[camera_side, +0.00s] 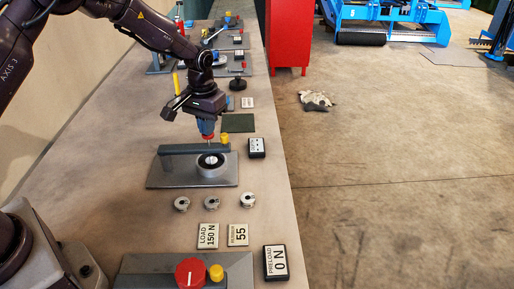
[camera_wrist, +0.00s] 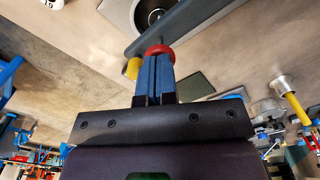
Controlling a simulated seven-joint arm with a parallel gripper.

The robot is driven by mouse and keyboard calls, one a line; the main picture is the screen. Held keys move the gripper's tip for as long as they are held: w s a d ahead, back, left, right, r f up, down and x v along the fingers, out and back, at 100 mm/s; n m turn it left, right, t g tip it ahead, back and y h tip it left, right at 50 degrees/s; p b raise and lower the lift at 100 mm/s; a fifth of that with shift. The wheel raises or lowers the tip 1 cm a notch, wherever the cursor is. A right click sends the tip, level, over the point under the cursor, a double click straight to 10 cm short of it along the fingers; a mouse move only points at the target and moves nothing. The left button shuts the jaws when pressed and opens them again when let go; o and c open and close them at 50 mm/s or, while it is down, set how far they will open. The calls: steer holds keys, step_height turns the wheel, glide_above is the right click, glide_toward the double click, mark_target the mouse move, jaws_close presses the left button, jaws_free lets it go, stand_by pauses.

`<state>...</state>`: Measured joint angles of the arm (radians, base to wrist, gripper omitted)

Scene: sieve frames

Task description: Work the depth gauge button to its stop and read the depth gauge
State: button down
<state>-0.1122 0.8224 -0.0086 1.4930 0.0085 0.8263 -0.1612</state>
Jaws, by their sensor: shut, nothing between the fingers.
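My gripper (camera_side: 207,131) is shut and empty, its blue fingers pointing down over the bridge bar (camera_side: 178,148) of the gauge station. A red cap (camera_side: 208,137) is right at the fingertips; it also shows in the wrist view (camera_wrist: 158,49), partly covered by the fingers (camera_wrist: 155,60). I cannot tell whether they press on it. A yellow button (camera_side: 225,139) stands just right of it on the bar, and shows left of the fingers in the wrist view (camera_wrist: 132,68).
A round metal seat (camera_side: 211,165) sits under the bar on a grey plate (camera_side: 165,179). Several metal discs (camera_side: 212,202) and two label cards (camera_side: 208,236) lie nearer. The preload station has a red knob (camera_side: 190,272) and a display showing 0 N (camera_side: 276,263). A dark green mat (camera_side: 238,123) lies behind.

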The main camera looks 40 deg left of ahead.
steer(key=shift+f, duration=0.9)
steer(key=shift+s+d+f, duration=0.1)
steer(key=shift+s+f, duration=0.05)
stand_by(0.4)
